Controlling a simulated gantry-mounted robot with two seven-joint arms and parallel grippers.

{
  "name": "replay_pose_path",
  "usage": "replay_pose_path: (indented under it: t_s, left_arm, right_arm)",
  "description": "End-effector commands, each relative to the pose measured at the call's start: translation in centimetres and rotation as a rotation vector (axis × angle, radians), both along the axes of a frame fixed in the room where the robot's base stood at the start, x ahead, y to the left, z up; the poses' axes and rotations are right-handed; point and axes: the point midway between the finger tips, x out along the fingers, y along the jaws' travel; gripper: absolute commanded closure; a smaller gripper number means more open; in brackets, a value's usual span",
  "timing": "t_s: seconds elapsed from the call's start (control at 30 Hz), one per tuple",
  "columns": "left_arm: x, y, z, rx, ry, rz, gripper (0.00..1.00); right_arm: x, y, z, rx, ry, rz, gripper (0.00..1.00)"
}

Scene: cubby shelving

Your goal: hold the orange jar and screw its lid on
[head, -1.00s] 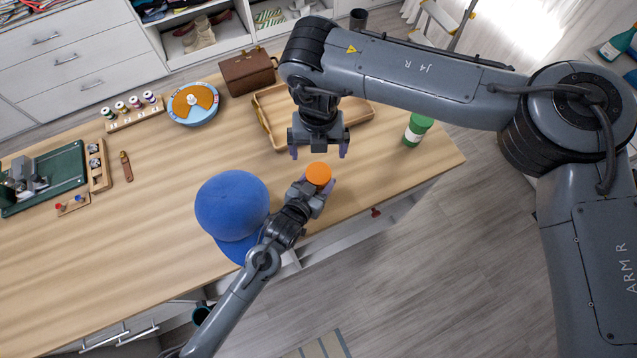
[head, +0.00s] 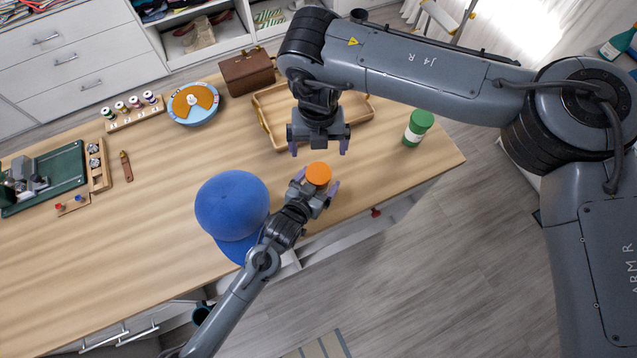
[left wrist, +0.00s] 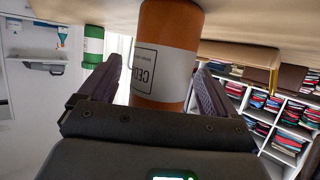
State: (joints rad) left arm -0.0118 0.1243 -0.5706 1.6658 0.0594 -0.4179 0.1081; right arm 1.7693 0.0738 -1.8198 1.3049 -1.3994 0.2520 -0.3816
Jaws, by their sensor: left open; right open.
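The orange jar (head: 317,174) stands on the table near its front edge, seen from above in the head view with its orange top showing. In the left wrist view the jar (left wrist: 168,50) has an orange body and a white label, and the picture is upside down. My left gripper (head: 319,190) is open, with its fingers on either side of the jar; a gap shows beside each finger in the left wrist view. My right gripper (head: 320,148) is open and empty, pointing down just behind the jar. I cannot tell whether the orange top is a separate lid.
A blue cap (head: 232,208) lies left of my left gripper. A wooden tray (head: 272,122) is behind my right gripper. A green-lidded jar (head: 418,127) stands to the right.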

Motion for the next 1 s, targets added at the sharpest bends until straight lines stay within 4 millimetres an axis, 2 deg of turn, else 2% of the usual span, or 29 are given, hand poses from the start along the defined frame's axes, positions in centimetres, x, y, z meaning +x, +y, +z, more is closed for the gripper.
replay_pose_path:
  t_s: [0.17, 0.7, 1.0]
  left_arm:
    - [-1.0, 0.5, 0.4, 0.000, 0.001, 0.000, 0.09]
    - [-7.8, 4.1, 3.5, 0.001, 0.002, 0.000, 0.09]
    - [-8.9, 4.6, 4.1, 0.001, 0.000, 0.000, 0.09]
  right_arm:
    - [0.0, 0.0, 0.1, 0.000, 0.000, 0.000, 0.02]
    - [0.0, 0.0, 0.5, 0.000, 0.000, 0.000, 0.02]
    - [0.0, 0.0, 0.5, 0.000, 0.000, 0.000, 0.02]
